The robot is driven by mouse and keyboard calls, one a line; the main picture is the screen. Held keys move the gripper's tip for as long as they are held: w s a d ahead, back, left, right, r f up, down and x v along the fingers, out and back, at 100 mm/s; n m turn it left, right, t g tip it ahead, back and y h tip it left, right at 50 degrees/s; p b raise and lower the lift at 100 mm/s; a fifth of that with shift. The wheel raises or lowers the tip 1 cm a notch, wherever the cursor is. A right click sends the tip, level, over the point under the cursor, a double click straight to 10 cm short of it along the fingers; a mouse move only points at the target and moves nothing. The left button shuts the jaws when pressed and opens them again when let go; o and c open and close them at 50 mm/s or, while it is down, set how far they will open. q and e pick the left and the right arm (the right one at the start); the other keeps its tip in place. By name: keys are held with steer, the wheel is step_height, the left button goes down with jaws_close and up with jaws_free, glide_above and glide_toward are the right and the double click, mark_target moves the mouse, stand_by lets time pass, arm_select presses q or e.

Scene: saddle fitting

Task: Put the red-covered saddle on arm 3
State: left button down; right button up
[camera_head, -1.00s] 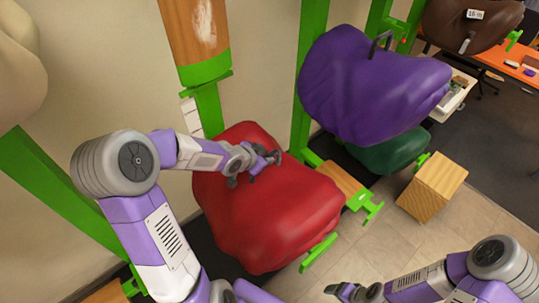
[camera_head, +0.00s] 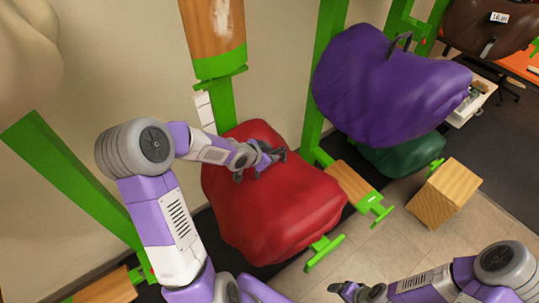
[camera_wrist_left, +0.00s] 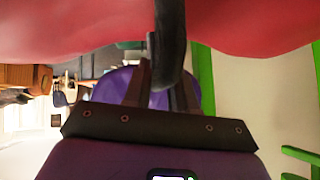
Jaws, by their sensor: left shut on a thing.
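The red-covered saddle (camera_head: 275,205) hangs in the middle of the head view, in front of a green post. My left gripper (camera_head: 270,158) is at its top, shut on a dark handle (camera_wrist_left: 170,45) of the saddle. The red cover (camera_wrist_left: 80,25) fills the top of the left wrist view. A green bracket (camera_head: 323,252) shows just below the saddle; whether the saddle touches it I cannot tell. I read no arm number, so I cannot tell which is arm 3. My right gripper (camera_head: 350,292) is low in the head view, apart from the saddle, its jaws unclear.
A purple saddle (camera_head: 385,90) hangs to the right above a green one (camera_head: 405,155). Wooden arms (camera_head: 352,185) (camera_head: 443,192) (camera_head: 105,290) stick out around the red saddle; another wooden piece (camera_head: 215,30) is above. A brown saddle (camera_head: 490,25) is at the far right.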

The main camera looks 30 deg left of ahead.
arm_select(q)
steer(key=c, duration=0.8)
jaws_free()
steer(key=shift+c, duration=0.2)
steer(key=shift+s+f, duration=0.15)
steer(key=shift+s, duration=0.05)
steer(key=p+v, duration=0.5)
steer(key=v, duration=0.2)
steer(key=shift+r, duration=0.3)
steer(key=shift+s, duration=0.1)
